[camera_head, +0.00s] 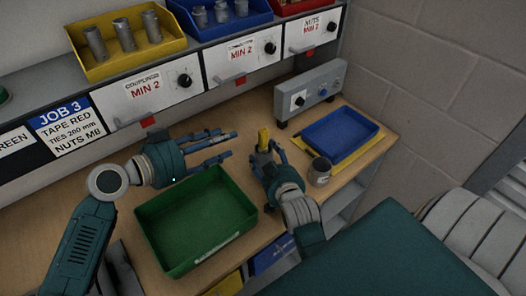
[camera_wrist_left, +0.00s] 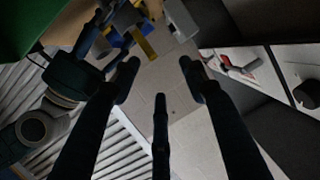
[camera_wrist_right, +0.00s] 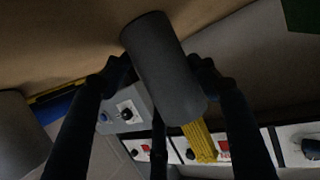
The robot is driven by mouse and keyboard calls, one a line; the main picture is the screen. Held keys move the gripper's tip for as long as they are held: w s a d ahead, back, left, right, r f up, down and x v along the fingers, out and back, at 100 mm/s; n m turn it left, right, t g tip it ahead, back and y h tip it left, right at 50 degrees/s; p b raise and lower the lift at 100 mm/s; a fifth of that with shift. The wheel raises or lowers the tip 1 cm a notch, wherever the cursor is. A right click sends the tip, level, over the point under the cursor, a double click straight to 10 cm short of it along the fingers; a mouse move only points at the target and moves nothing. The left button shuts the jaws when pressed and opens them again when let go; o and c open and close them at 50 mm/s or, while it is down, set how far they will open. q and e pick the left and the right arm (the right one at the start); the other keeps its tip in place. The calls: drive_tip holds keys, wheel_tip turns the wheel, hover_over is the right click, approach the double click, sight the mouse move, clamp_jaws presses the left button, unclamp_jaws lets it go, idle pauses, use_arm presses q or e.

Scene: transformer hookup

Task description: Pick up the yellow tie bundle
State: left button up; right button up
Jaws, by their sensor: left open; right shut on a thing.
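The yellow tie bundle (camera_head: 264,138) stands upright at my right gripper (camera_head: 266,158). In the right wrist view its yellow strips (camera_wrist_right: 200,141) stick out of a grey cylinder (camera_wrist_right: 165,68) that lies between the fingers. The right gripper is shut on this piece; I cannot tell whether it touches the bench. The bundle also shows in the left wrist view (camera_wrist_left: 142,42), beyond the fingertips. My left gripper (camera_head: 232,147) is open and empty, pointing right toward the bundle, above the bench behind the green tray.
A green tray (camera_head: 160,238) sits on the bench front. A grey can (camera_head: 320,174) stands right of my right gripper, near a blue tray (camera_head: 340,136). A grey switch box (camera_head: 312,92) stands behind. Shelf bins, including a yellow bin (camera_head: 92,70), line the back.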

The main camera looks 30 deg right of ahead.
sight(261, 138)
use_arm(q)
drive_tip(key=shift+g, duration=0.7)
drive_tip(key=shift+s+f+x, duration=0.2)
drive_tip(key=shift+x, duration=1.85)
drive_tip(key=shift+s+f+x, duration=0.2)
drive_tip(key=shift+x, duration=1.85)
drive_tip(key=shift+s+f+x, duration=0.2)
drive_tip(key=shift+s+x, duration=0.05)
drive_tip(key=shift+x, duration=1.8)
drive_tip(key=shift+a, duration=0.15)
clamp_jaws()
